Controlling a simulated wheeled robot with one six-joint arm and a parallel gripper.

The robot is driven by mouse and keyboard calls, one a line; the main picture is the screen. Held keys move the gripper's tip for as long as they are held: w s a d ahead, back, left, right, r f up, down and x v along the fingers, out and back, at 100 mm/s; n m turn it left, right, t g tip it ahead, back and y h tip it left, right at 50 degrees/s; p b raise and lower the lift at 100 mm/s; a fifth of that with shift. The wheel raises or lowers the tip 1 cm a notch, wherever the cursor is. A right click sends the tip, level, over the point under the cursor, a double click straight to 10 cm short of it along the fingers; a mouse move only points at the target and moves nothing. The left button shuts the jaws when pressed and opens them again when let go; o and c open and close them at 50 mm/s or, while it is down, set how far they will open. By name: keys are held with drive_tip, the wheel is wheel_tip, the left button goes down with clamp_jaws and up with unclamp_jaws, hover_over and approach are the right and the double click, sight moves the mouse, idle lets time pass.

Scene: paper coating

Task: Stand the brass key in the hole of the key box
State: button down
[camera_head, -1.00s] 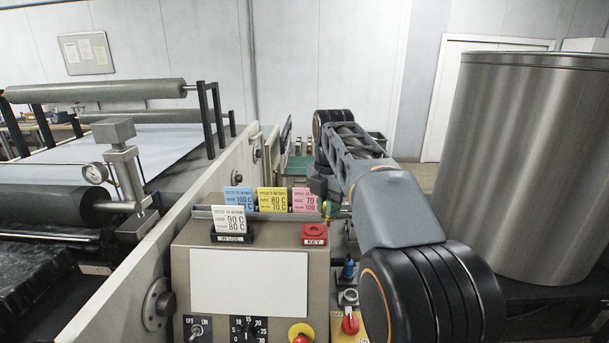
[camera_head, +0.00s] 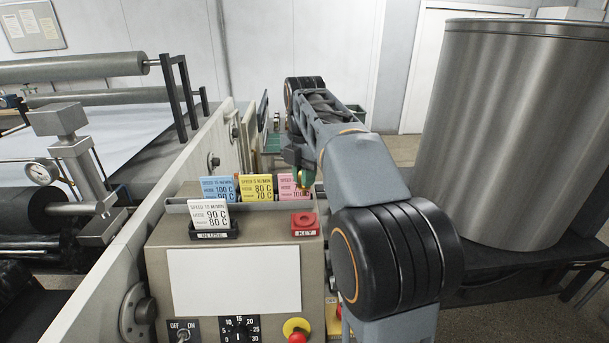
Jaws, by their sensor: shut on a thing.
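The key box (camera_head: 304,224) is a red block labelled KEY on the top right of the control panel. A darker round spot shows on its top, too small to make out as a hole. My gripper (camera_head: 302,172) is above and just behind the key box, partly hidden by my own arm.
Blue (camera_head: 217,188), yellow (camera_head: 257,187) and pink (camera_head: 287,186) cards stand in a rack behind the box. A white card (camera_head: 211,216) stands in a black holder to the left. A large metal drum (camera_head: 500,130) is on the right.

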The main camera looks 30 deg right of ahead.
sight(305, 194)
drive_tip(key=shift+d, duration=0.1)
drive_tip(key=shift+f+b, duration=2.15)
drive_tip(key=shift+f, duration=0.7)
drive_tip(key=shift+p, duration=0.4)
drive_tip(key=shift+f+b, duration=1.15)
drive_tip(key=shift+f, duration=0.55)
drive_tip(key=c, duration=1.1)
unclamp_jaws()
